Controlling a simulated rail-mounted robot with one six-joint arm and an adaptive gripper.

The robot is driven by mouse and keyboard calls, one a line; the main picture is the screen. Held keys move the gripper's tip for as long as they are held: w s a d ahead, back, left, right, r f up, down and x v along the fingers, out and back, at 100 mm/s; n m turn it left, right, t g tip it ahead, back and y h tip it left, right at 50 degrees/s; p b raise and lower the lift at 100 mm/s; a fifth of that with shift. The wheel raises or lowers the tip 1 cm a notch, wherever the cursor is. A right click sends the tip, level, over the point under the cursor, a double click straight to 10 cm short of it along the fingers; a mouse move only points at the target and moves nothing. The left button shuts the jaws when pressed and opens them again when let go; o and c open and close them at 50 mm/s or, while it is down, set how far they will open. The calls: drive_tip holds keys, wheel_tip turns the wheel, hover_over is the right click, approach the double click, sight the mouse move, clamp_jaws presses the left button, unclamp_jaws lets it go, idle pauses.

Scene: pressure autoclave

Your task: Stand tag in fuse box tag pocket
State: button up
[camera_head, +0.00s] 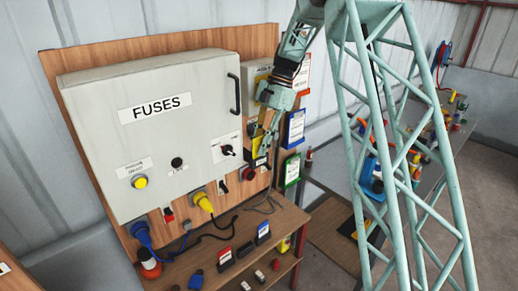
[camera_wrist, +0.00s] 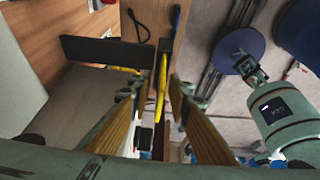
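The grey fuse box (camera_head: 160,135), marked FUSES, hangs on a wooden board. My gripper (camera_head: 265,142) is beside the box's right side, pointing down, near a small yellow-and-black item (camera_head: 259,146) that may be the tag or a pocket. In the wrist view my gripper's fingers (camera_wrist: 164,85) stand apart, with a thin yellow item (camera_wrist: 160,92), seen edge-on, between them. A gap shows between it and the right finger; contact on the left is unclear. A black plate (camera_wrist: 100,50) with a yellow edge is just left. I cannot make out which part is the tag pocket.
Red (camera_head: 303,73), blue (camera_head: 295,127) and green (camera_head: 291,170) tag holders hang right of my gripper. Red (camera_head: 224,258) and blue (camera_head: 263,232) tags stand on the wooden shelf (camera_head: 285,220) below. Cables and plugs hang under the box.

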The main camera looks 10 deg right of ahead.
drive_tip(key=v, duration=1.1)
drive_tip(key=shift+r+b, duration=0.2)
drive_tip(key=shift+b, duration=0.25)
drive_tip(key=shift+d, duration=0.1)
